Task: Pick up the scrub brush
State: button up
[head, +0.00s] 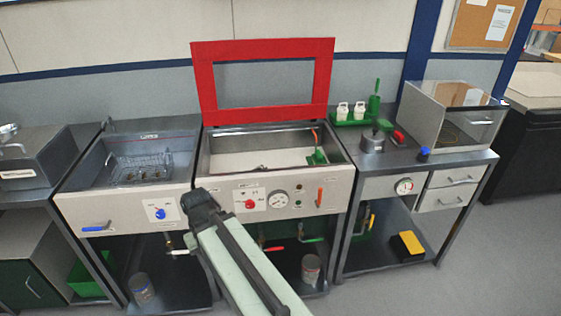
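No object can be named the scrub brush with certainty at this size. An upright green item with a thin handle (374,103) stands by the green tray on the right bench and may be a brush. A green piece (318,156) sits at the right end of the middle basin. A yellow and black block (408,244) lies on the lower right shelf. My gripper (199,203) is dark and in front of the middle unit's left edge, apart from all three in the picture. Its fingers are not clear, and I see nothing held.
The middle basin (203,158) has a raised red-framed lid (320,85). A left basin (98,150) holds a wire basket (150,168). The right bench carries white bottles (342,111), a clear-fronted box (428,115) and a blue-topped item (424,154). Open floor lies at lower right.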

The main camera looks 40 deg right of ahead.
aim_at(317, 158)
jog(key=u, duration=2.4)
jog(key=k, duration=2.05)
jog(key=z, duration=1.55)
jog(key=i, duration=1)
jog(key=u, duration=0.05)
